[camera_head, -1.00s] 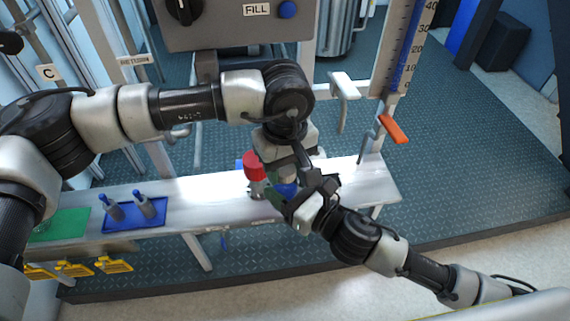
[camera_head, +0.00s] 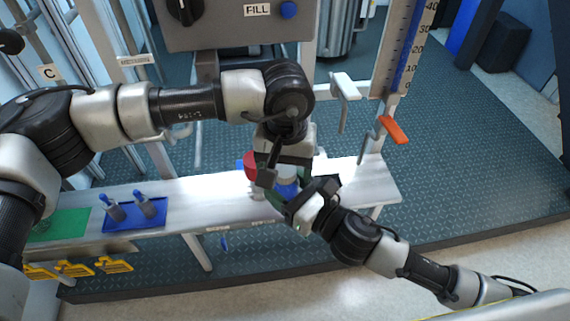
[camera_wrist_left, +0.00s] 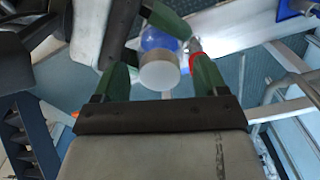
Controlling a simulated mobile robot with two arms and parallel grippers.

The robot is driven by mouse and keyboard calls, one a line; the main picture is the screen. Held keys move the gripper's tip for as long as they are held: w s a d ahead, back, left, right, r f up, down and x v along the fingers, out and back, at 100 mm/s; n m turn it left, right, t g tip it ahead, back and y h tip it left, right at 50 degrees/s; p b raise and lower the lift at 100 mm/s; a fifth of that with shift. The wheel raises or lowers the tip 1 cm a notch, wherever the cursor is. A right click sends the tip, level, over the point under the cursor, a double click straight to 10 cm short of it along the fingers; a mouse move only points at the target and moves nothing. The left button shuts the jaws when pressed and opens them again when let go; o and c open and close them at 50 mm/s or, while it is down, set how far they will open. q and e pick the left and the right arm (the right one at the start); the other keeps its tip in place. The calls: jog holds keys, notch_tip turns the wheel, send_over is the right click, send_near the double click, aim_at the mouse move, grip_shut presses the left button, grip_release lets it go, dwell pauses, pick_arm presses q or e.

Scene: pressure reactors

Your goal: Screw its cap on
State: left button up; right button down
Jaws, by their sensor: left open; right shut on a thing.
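A bottle with blue contents (camera_head: 287,188) is held above the metal shelf by my right gripper (camera_head: 299,196), which is shut on it. A pale grey-white round cap (camera_head: 288,170) is at the bottle's top. In the left wrist view the cap (camera_wrist_left: 160,73) covers part of the blue bottle (camera_wrist_left: 158,40). My left gripper (camera_head: 286,174) is over the bottle, open, with its green fingertips on either side of the cap. In the left wrist view gaps show between the left gripper (camera_wrist_left: 163,68) and the cap. How far the cap is screwed down cannot be told.
A red-topped object (camera_head: 251,166) stands on the shelf (camera_head: 215,200) just left of the grippers, partly hidden. A blue tray (camera_head: 130,220) and a green mat (camera_head: 65,224) lie farther left. An orange-handled lever (camera_head: 393,130) is to the right.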

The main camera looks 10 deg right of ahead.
pick_arm(q)
notch_tip(320, 180, up, 12)
dwell(0.4)
dwell(0.5)
